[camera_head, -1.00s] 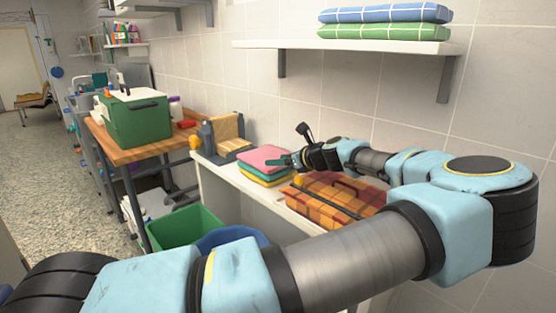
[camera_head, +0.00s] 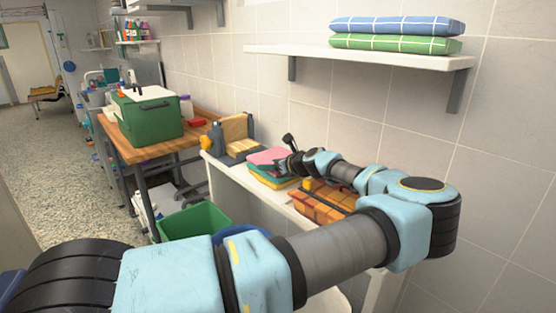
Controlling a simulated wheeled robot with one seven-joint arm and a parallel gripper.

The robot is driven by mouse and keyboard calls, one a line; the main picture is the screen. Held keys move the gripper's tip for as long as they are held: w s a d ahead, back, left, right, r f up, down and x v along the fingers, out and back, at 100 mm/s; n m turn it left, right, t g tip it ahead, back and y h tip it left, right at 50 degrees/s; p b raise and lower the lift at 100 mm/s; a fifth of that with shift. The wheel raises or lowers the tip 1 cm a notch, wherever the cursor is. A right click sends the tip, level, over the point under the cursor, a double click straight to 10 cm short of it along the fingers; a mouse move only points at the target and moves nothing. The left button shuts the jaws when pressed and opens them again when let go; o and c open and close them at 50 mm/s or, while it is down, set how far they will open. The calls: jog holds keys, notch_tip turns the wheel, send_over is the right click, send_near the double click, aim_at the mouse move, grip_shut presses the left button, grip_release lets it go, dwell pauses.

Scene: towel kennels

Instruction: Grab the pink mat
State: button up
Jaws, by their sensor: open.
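The pink mat (camera_head: 267,156) is the top layer of a small stack on the white bench. Yellow and green folded layers (camera_head: 272,180) lie under it. My gripper (camera_head: 284,165) is at the right edge of the stack, close to the pink mat. The fingers are small in this view and my arm hides part of the stack's right side. I cannot tell whether the fingers touch the mat.
An orange plaid bundle (camera_head: 318,207) lies on the bench under my forearm. A wooden block holder (camera_head: 236,133) stands behind the stack. A wall shelf (camera_head: 365,57) with folded towels is above. A green bin (camera_head: 196,222) stands below left.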

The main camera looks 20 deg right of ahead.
jog(key=shift+c, duration=0.2)
grip_shut()
jog(key=shift+r, duration=0.1)
